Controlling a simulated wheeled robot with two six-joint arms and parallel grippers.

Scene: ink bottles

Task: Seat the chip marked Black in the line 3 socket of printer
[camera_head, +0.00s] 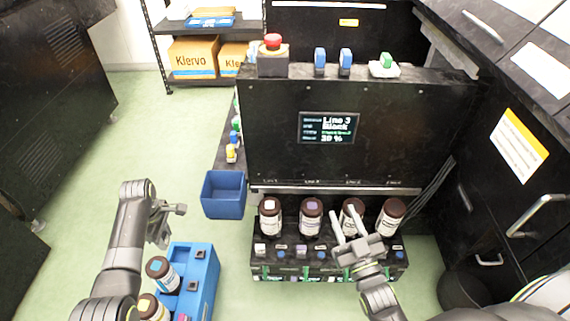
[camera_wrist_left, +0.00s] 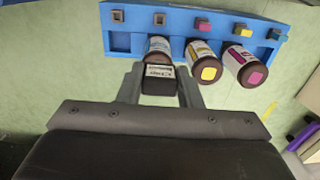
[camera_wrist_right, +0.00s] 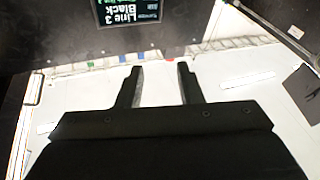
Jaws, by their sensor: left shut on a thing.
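My left gripper (camera_head: 178,209) is shut on a small black chip (camera_wrist_left: 158,80) with a white label, seen in the left wrist view; its print is upside down and hard to read. The gripper is above and beside the blue rack, left of the printer (camera_head: 370,120). The printer's screen (camera_head: 328,127) reads "Line 3 Black" and a percentage. Several bottles stand in a row at the printer's foot, with small sockets along the ledge (camera_head: 320,270) below. My right gripper (camera_head: 342,226) is open and empty over the third bottle (camera_head: 348,207), hiding the ledge under it, so the line 3 socket cannot be made out.
A blue rack (camera_wrist_left: 120,42) holds several bottles and small coloured chips. An empty-looking blue bin (camera_head: 223,196) is left of the printer. A red button (camera_head: 272,41) and blue clips (camera_head: 320,60) are on top of the printer. Green floor is clear on the left.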

